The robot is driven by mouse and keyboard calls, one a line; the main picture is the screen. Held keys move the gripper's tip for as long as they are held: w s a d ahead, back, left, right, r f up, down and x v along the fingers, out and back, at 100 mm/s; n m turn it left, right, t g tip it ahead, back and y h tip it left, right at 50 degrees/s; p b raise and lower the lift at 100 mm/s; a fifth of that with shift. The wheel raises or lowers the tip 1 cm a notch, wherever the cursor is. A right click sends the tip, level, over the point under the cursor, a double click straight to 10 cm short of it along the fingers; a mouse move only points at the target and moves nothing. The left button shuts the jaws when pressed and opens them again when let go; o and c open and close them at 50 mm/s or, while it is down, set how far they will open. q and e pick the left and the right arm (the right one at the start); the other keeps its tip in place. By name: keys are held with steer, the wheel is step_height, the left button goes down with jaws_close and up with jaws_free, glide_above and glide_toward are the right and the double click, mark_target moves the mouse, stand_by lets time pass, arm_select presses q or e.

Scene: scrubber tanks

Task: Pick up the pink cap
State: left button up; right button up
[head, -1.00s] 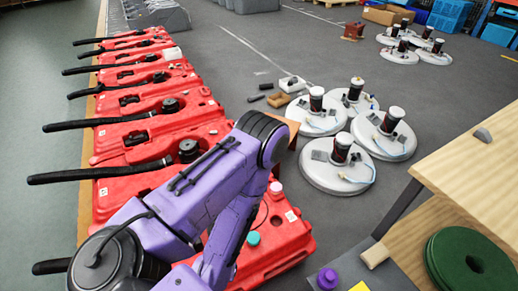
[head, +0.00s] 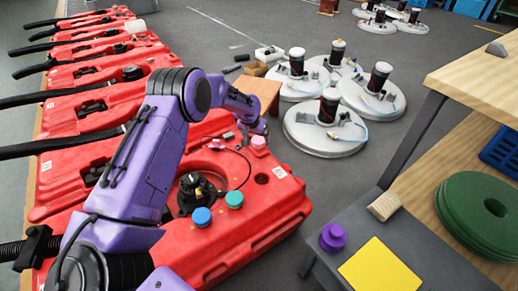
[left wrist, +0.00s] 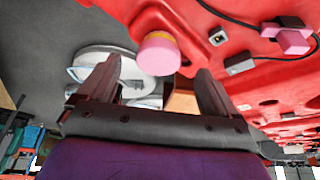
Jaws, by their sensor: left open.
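The pink cap (head: 258,142) sits on the top of the nearest red tank (head: 265,205), near its far right edge. In the left wrist view the pink cap (left wrist: 158,54) appears in line with the gap between my fingertips, with clear space on both sides. My left gripper (left wrist: 158,68) is open and empty; in the head view (head: 262,128) it is just beyond the cap, partly hidden by the wrist. I cannot tell its exact distance from the cap. My right gripper is in neither view.
A blue cap (head: 201,217), a teal cap (head: 234,199) and a black fitting (head: 196,192) are on the same tank. A pink connector (left wrist: 292,42) with a black cable lies near the pink cap. A purple cap (head: 333,236) stands on the grey bench. White round units (head: 325,130) stand on the floor.

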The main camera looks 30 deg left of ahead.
mark_target(258, 141)
arm_select(q)
steer(key=b+x, duration=0.3)
steer(key=x, duration=0.2)
steer(key=shift+w+f, duration=0.2)
steer(key=shift+f, duration=0.15)
steer(key=shift+r, duration=0.1)
steer(key=c, duration=1)
